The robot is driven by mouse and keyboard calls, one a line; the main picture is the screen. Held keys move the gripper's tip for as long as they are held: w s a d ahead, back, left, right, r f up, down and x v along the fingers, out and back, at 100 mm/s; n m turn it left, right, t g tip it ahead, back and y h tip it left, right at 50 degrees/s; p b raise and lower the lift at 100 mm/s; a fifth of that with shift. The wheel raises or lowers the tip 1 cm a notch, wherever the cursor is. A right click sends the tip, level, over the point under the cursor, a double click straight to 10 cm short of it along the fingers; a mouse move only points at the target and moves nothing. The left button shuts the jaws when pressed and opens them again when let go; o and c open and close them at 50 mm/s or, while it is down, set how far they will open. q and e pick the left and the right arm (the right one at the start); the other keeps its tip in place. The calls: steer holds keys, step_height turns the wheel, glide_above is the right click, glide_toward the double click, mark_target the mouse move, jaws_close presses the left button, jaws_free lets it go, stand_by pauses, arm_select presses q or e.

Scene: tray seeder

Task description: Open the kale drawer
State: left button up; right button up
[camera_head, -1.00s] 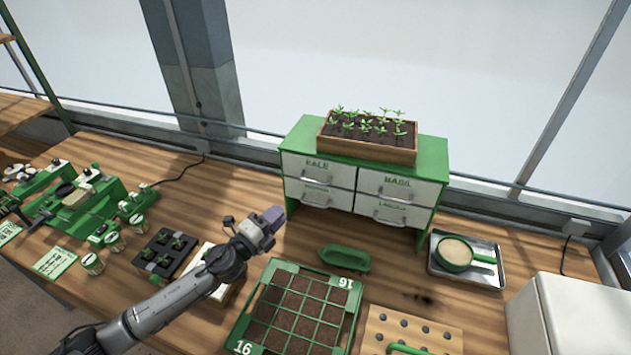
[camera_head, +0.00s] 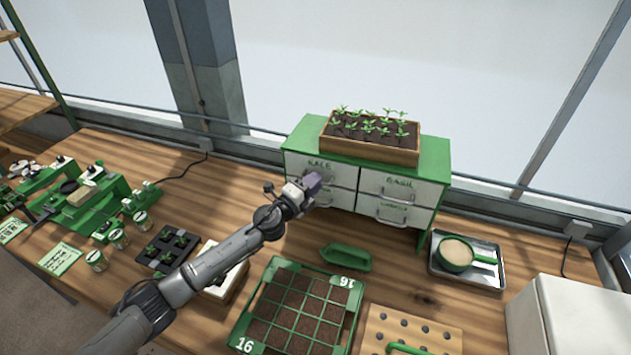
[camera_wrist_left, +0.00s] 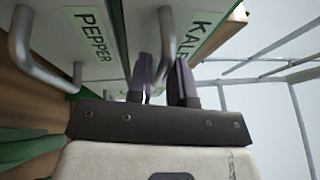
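The kale drawer (camera_head: 336,171) is the upper left one of the white-fronted drawers in the green cabinet (camera_head: 432,158), and it is closed. My left gripper (camera_head: 314,182) is in front of it and hides its handle in the head view. In the left wrist view, the kale drawer's front (camera_wrist_left: 207,28) carries a KALE label and a grey bar handle (camera_wrist_left: 167,30). The left gripper's two purple fingers (camera_wrist_left: 163,82) are apart, with the handle at the gap between them. I cannot tell whether they touch it. My right gripper is not in view.
A seedling box (camera_head: 368,152) stands on the cabinet. The pepper drawer (camera_wrist_left: 92,32) has its own handle close by. A green scoop (camera_head: 345,257) and a seed tray (camera_head: 247,321) lie in front. A metal tray (camera_head: 497,248) is at right.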

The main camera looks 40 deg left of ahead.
arm_select(q)
steer(key=shift+w, duration=0.4)
steer(key=shift+c, duration=0.2)
jaws_close()
steer(key=shift+d, duration=0.1)
